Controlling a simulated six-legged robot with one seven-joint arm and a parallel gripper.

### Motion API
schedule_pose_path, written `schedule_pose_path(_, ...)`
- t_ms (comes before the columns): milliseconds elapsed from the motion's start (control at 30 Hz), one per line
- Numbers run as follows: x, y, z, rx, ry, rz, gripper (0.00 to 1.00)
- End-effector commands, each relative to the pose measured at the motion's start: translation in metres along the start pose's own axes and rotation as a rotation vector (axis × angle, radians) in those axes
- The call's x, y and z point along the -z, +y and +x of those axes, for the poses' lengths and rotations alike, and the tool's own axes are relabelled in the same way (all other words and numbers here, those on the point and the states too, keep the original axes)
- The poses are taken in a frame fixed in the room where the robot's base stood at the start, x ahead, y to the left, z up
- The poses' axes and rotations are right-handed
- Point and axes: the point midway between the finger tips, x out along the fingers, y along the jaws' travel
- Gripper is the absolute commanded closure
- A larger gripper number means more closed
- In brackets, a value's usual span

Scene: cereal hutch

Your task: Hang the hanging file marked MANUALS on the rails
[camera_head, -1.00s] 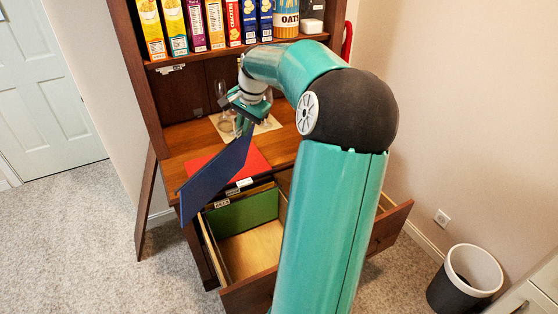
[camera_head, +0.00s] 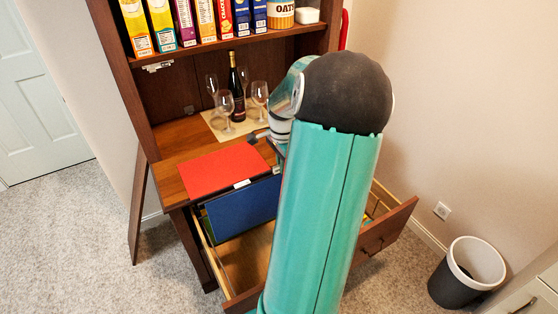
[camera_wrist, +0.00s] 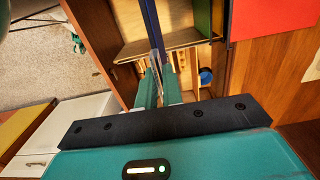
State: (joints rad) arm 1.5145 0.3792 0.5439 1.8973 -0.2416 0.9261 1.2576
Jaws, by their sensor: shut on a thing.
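My gripper (camera_wrist: 160,75) is shut on a dark blue hanging file (camera_head: 243,208), gripped by its edge. In the wrist view the file (camera_wrist: 151,22) appears edge-on between my fingers. In the head view it hangs over the open drawer (camera_head: 207,256), below the counter edge. My arm hides the gripper there. A green file (camera_wrist: 203,16) stands inside the drawer. I cannot tell whether the blue file touches the rails. No label reading MANUALS is legible.
A red folder (camera_head: 221,170) lies on the counter beside the drawer. A wine bottle (camera_head: 237,95) and several glasses stand behind it on a mat. Cereal boxes (camera_head: 205,20) fill the shelf above. A bin (camera_head: 465,272) stands on the floor at right.

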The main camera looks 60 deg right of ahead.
Motion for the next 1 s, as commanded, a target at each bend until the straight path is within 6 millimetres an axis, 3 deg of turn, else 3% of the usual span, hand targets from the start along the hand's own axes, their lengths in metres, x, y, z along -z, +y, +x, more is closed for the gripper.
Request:
schedule_pose_path(500,-0.002,0.003,0.039,0.0,-0.001,-0.004,1.0)
schedule_pose_path(1000,-0.001,-0.001,0.042,0.001,-0.002,-0.005,1.0)
